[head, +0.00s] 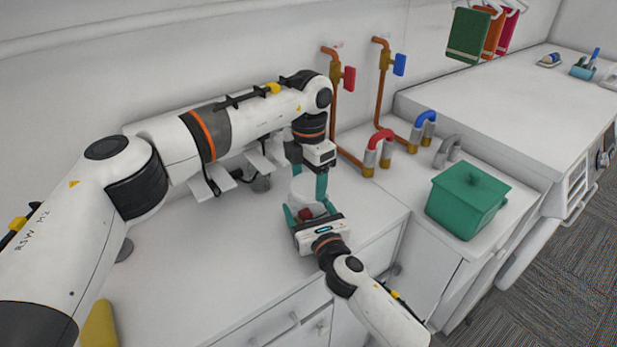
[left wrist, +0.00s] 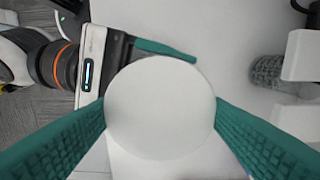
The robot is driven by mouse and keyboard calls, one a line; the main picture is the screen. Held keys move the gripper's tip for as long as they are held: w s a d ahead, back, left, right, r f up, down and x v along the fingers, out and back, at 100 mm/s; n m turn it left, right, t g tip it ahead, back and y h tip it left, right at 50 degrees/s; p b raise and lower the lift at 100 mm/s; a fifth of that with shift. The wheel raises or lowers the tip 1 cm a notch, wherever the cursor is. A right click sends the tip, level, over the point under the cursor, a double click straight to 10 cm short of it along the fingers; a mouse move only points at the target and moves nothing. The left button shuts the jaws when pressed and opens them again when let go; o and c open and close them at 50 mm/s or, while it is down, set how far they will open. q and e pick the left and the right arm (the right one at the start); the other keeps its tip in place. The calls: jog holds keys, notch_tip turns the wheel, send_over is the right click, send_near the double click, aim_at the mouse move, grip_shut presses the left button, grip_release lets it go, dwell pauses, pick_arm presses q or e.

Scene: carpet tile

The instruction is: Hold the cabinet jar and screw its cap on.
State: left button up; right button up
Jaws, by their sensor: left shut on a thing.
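The cap (left wrist: 160,107) is a plain white disc between the teal fingers of my left gripper in the left wrist view. My left gripper (head: 318,188) points down from above and is shut on the cap. The jar (head: 305,212) is below it in the head view, mostly hidden by the grippers, with something red showing. My right gripper (head: 308,214) comes in from the lower right, its teal fingers on either side of the jar, seemingly closed on it. One of its fingers also shows beside the cap in the left wrist view (left wrist: 165,51). Whether cap and jar touch is hidden.
A green lidded box (head: 466,203) stands on the counter at right. Copper pipes with a red handle (head: 349,79) and a blue handle (head: 399,65) rise by the wall. A clear patterned vessel (left wrist: 272,75) stands nearby.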

pick_arm(q)
jog(key=m, duration=0.9)
jog(key=shift+m, duration=0.4)
jog(key=o, duration=1.1)
jog(key=shift+r, duration=2.3)
